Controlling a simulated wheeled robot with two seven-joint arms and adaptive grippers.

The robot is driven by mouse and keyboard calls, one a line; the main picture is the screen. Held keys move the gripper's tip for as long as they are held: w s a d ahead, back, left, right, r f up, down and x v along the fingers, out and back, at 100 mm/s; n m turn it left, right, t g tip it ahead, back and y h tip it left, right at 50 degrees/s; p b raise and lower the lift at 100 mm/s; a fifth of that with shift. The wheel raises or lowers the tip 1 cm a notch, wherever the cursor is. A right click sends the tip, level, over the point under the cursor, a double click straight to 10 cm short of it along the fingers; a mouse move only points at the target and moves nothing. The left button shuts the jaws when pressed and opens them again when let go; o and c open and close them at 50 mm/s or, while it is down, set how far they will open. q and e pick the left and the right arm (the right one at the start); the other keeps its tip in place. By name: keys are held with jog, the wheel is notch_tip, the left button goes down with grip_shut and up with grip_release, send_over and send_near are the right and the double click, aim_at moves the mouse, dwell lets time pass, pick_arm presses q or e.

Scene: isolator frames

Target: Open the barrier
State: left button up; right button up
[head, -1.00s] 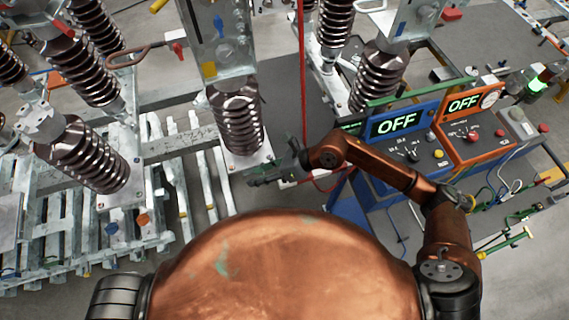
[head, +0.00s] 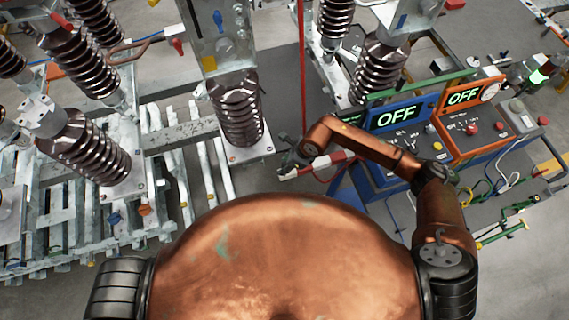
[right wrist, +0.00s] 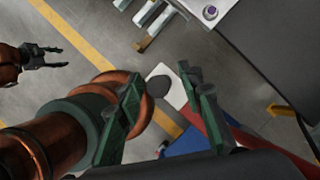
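The barrier is a red and white striped bar (head: 325,163) low beside the blue cabinet in the head view. In the right wrist view its red part (right wrist: 208,122) runs toward the lower right, and its white end (right wrist: 163,80) shows beside a dark disc. My right gripper (head: 284,165) is at the bar's left end. In the right wrist view its two green fingers (right wrist: 160,78) are spread, with the white end seen between them; contact cannot be told. My left gripper (right wrist: 62,57) shows at the left of that view, fingers apart and empty. It is not in the head view.
The blue cabinet (head: 398,118) and orange cabinet (head: 466,100) both read OFF and stand at the right. A thin red pole (head: 302,65) rises behind the bar. Brown insulators (head: 240,112) on metal frames fill the left and back. Grey floor is open at lower right.

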grip_shut()
dwell(0.4)
dwell(0.4)
